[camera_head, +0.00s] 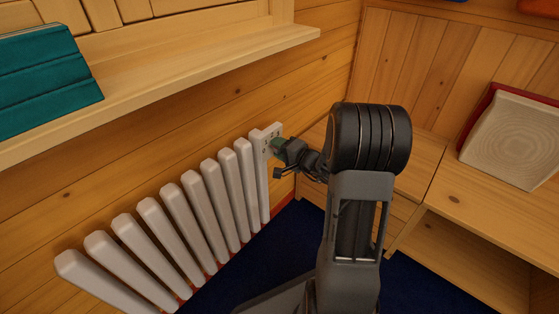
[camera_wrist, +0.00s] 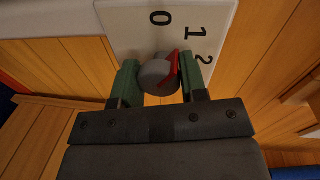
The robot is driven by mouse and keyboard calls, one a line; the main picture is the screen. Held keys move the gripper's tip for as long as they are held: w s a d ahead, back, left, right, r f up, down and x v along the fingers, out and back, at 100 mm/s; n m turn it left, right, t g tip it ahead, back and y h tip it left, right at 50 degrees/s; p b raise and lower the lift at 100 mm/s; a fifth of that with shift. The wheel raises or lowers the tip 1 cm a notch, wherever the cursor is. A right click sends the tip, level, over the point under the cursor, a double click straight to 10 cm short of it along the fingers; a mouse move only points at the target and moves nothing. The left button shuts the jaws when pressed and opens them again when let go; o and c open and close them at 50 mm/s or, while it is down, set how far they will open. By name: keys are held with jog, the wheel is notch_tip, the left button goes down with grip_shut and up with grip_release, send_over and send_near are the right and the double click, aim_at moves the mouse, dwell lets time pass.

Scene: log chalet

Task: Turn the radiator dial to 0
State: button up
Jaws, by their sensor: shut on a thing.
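The radiator dial (camera_wrist: 153,76) is a round grey knob with a red pointer on its right side. It sits on a white plate (camera_wrist: 115,22) marked 0, 1 and 2 in the wrist view. The red pointer slants up and right, roughly towards the 1; its exact setting is hard to tell. My gripper (camera_wrist: 161,70) has its green fingers on either side of the knob, shut on it. In the head view my gripper (camera_head: 278,146) reaches the plate (camera_head: 267,134) at the radiator's right end, and the knob is hidden there.
The white ribbed radiator (camera_head: 180,220) runs along the log wall, left of my arm. A wooden sill (camera_head: 200,75) with a teal book (camera_head: 45,80) juts out above it. Wooden shelving (camera_head: 490,215) with a pale square object (camera_head: 515,138) stands at right.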

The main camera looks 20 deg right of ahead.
jog(key=n+b, duration=0.3)
jog(key=shift+f+h, duration=0.3)
jog(key=shift+h, duration=0.1)
jog(key=shift+r+n+t, duration=0.15)
jog(key=shift+n+t, duration=0.25)
jog(key=shift+n, duration=1.4)
jog(key=o, duration=0.9)
jog(key=shift+r, duration=0.1)
jog(key=p+v, duration=0.3)
jog(key=v, duration=1)
jog(key=shift+s, duration=0.45)
jog(key=shift+a+r, duration=0.1)
